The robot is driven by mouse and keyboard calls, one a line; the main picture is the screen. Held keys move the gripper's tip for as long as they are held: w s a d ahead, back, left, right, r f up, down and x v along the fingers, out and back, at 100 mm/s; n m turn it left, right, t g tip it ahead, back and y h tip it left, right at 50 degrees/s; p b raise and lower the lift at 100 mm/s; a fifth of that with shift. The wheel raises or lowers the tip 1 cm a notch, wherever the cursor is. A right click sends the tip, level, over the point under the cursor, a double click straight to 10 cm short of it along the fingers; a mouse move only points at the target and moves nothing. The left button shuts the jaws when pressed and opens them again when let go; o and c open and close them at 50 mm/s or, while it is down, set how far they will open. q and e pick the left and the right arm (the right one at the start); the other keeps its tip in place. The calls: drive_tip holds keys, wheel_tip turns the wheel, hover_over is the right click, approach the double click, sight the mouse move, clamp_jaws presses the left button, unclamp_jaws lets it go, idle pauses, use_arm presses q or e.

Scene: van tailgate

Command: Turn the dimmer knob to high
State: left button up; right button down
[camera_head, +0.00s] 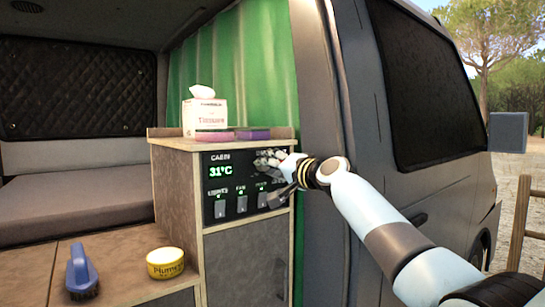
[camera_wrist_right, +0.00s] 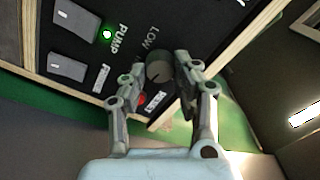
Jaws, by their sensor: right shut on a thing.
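The dimmer knob (camera_wrist_right: 157,67) is a round grey knob on the black control panel (camera_wrist_right: 98,50), with the word LOW beside it in the right wrist view. My right gripper (camera_wrist_right: 160,75) has one finger on each side of the knob and is shut on it. In the head view the right gripper (camera_head: 272,166) reaches the upper right of the panel (camera_head: 240,172) and hides the knob. The knob's exact pointer direction is hard to read. My left gripper is not in view.
The panel has a 31°C display (camera_head: 221,171), several switches and a red reset button (camera_wrist_right: 141,99). On the cabinet top stand a tissue box (camera_head: 204,117) and small pink and purple items. A blue brush (camera_head: 81,272) and yellow tin (camera_head: 165,263) sit lower left.

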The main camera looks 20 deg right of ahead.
drive_tip(key=shift+a+r+m+p, duration=0.1)
drive_tip(key=shift+m+p, duration=0.55)
drive_tip(key=shift+m, duration=0.95)
